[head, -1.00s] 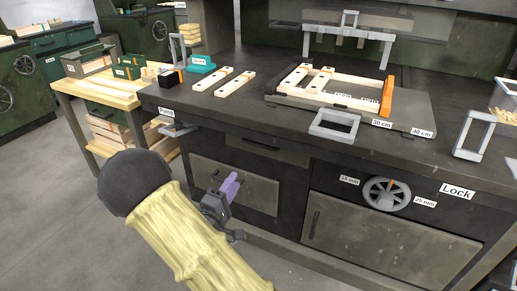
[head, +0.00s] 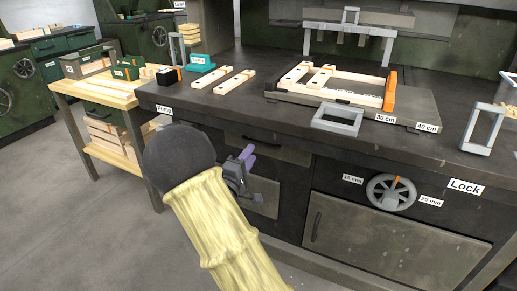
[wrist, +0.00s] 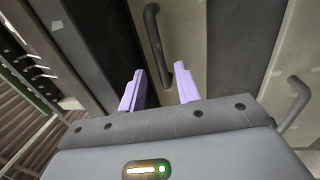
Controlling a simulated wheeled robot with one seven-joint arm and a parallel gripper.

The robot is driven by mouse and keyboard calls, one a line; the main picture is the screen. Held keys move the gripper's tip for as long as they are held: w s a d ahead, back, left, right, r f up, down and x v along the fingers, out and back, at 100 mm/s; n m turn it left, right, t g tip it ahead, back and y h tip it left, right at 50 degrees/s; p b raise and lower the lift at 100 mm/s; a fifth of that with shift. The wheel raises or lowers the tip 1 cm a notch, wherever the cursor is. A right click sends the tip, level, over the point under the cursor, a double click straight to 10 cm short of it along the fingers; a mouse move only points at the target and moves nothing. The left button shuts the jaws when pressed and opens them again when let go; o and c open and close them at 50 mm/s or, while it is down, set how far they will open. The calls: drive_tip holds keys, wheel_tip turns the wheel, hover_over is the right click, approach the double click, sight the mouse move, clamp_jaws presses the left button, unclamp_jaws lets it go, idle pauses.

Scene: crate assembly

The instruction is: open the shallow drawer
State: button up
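The shallow drawer (head: 290,154) is a narrow grey-green front just under the dark worktop, partly hidden by my gripper in the head view. Its dark bar handle (head: 262,143) runs along the front. My gripper (head: 246,156), with two purple fingers, is in front of the drawer's left part. In the wrist view, my gripper (wrist: 158,88) is open and empty. A dark handle (wrist: 155,45), apparently the shallow drawer's, lies ahead, its near end in line with the gap between the fingertips. I cannot tell whether they touch.
A deeper drawer (head: 264,198) sits below; its handle (wrist: 296,103) shows in the wrist view. A cabinet door (head: 380,240) and a grey handwheel (head: 391,193) are to the right. A wooden side table (head: 75,90) stands left. The floor in front is clear.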

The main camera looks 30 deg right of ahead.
sight(258, 141)
drive_tip(key=b+x, duration=0.2)
drive_tip(key=x, duration=0.4)
drive_tip(key=shift+w+d, duration=0.25)
drive_tip(key=shift+c, duration=0.2)
clamp_jaws()
